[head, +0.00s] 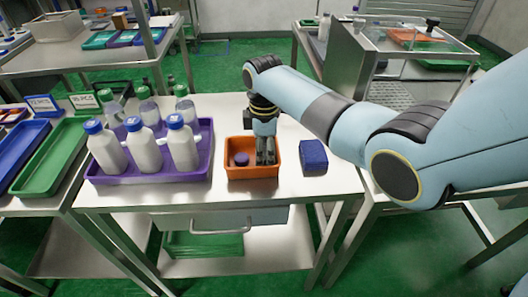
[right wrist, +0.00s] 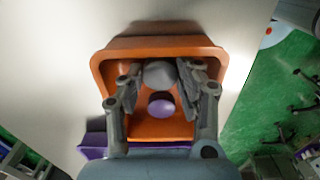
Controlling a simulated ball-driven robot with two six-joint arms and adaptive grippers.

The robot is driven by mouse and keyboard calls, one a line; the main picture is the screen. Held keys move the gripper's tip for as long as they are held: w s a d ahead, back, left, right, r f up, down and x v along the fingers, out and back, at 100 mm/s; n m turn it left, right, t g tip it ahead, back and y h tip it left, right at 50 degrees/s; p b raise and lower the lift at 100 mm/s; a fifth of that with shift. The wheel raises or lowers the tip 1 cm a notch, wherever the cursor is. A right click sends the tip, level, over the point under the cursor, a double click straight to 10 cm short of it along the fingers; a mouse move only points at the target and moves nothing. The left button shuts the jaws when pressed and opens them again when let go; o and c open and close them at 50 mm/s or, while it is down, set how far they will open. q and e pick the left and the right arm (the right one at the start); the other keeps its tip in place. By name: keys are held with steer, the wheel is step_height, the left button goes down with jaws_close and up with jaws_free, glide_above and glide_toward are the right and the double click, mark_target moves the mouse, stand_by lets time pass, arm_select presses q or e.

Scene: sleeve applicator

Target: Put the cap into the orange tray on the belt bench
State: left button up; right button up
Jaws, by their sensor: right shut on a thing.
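The orange tray (head: 252,180) stands on the bench between a purple tray and a blue box. My right gripper (head: 265,158) points down into its right half. In the right wrist view, my gripper (right wrist: 159,78) is shut on a grey round cap (right wrist: 158,72), held between its fingertips over the orange tray (right wrist: 160,45). I cannot tell whether the cap touches the tray floor. A purple round cap (head: 241,159) lies in the tray, left of the gripper; it also shows in the right wrist view (right wrist: 161,106). My left gripper is not in view.
The purple tray (head: 150,180) on the left holds several bottles, the front ones white with blue caps (head: 175,145). The blue box (head: 314,157) stands close on the right. Green (head: 52,165) and blue trays lie farther left. The bench front is clear.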

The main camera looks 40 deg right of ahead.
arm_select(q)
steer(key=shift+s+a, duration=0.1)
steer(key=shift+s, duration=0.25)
arm_select(e)
steer(key=shift+f, duration=0.1)
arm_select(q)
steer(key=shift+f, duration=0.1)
arm_select(e)
steer(key=shift+f, duration=0.1)
steer(key=o, duration=0.7)
steer(key=shift+r, duration=0.3)
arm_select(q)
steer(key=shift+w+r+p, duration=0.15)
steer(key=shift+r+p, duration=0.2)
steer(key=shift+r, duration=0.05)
arm_select(e)
step_height(320, 180, up, 12)
steer(key=shift+f, duration=0.15)
